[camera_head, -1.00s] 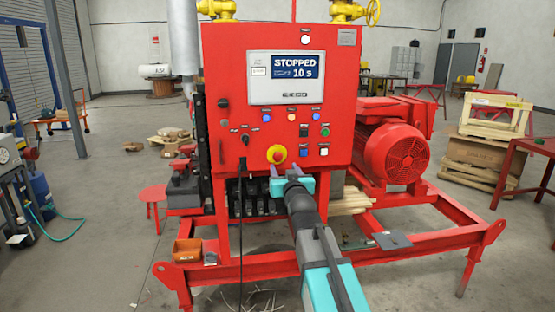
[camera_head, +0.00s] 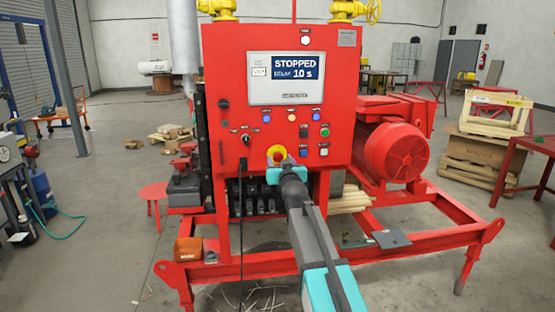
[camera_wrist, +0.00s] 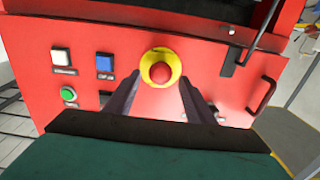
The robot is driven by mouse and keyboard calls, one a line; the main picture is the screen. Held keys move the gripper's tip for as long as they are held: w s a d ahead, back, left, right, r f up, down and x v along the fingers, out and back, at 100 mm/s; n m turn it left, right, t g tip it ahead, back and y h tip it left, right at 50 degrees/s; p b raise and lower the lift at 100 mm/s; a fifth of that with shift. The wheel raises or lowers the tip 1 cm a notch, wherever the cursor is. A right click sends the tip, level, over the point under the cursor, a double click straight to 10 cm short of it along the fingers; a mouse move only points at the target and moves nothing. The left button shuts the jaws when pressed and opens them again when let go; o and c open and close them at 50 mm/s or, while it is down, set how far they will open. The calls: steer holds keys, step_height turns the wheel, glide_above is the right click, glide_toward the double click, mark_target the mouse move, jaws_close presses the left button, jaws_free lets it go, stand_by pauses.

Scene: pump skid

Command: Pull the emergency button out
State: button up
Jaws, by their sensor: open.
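The emergency button (camera_wrist: 161,73) is a red knob on a yellow round collar, on the red panel face (camera_head: 285,125). It also shows low on the panel in the head view (camera_head: 277,152). My gripper (camera_wrist: 160,88) is open, with one dark finger on each side of the button's lower part in the wrist view. In the head view my gripper (camera_head: 276,165) is right at the button and partly covers it. I cannot tell whether the fingers touch the knob.
Close to the button are a white button (camera_wrist: 61,56), a blue button (camera_wrist: 104,63) and a green button (camera_wrist: 68,94). A black handle (camera_wrist: 262,95) sits on the panel's side in the wrist view. A black cable (camera_head: 241,205) hangs from the panel. A red motor (camera_head: 396,152) stands at right.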

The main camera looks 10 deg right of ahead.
steer(key=shift+w, duration=0.75)
